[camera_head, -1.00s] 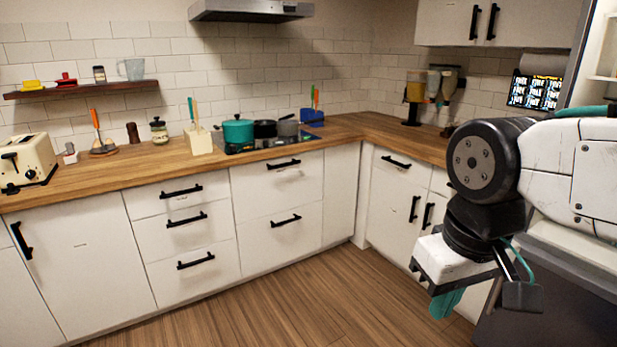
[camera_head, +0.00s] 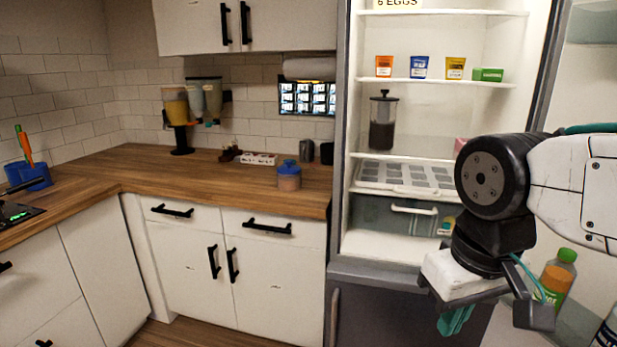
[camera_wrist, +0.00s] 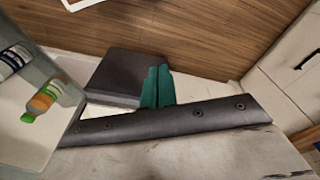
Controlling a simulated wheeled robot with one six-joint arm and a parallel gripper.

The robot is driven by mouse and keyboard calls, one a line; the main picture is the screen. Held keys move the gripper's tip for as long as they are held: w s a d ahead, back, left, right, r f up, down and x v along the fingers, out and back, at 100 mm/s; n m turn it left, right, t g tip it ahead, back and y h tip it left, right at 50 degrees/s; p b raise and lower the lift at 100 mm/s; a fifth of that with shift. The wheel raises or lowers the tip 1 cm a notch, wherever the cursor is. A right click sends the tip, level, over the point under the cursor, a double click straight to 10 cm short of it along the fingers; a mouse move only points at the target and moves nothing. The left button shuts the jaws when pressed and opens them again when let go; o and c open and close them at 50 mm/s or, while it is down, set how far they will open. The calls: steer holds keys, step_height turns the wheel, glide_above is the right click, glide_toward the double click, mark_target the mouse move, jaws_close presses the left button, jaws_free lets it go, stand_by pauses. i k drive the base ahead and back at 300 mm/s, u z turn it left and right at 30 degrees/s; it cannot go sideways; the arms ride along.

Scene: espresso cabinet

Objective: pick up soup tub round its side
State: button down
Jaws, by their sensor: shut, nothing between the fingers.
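I cannot tell for sure which thing is the soup tub. A round tub with a blue lid and pinkish contents (camera_head: 289,176) stands upright on the counter, left of the fridge. My gripper (camera_head: 456,321) points down in front of the open fridge, low and right, well apart from all of these. Its teal fingers are together and empty, and they also show in the wrist view (camera_wrist: 157,87).
The open fridge (camera_head: 380,245) holds a dark press jug (camera_head: 383,122) and an egg tray (camera_head: 405,176). Its door, at right, carries an orange bottle with a green cap (camera_head: 558,277). Dispensers (camera_head: 190,103) stand at the counter corner. The counter (camera_head: 120,167) has bare room.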

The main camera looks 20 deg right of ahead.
mark_target(284, 183)
steer(key=u, duration=0.7)
steer(key=i, duration=0.65)
steer(key=u, duration=0.85)
steer(key=i, duration=1.35)
steer(key=z, duration=0.95)
steer(key=i, duration=0.5)
steer(key=z, duration=0.55)
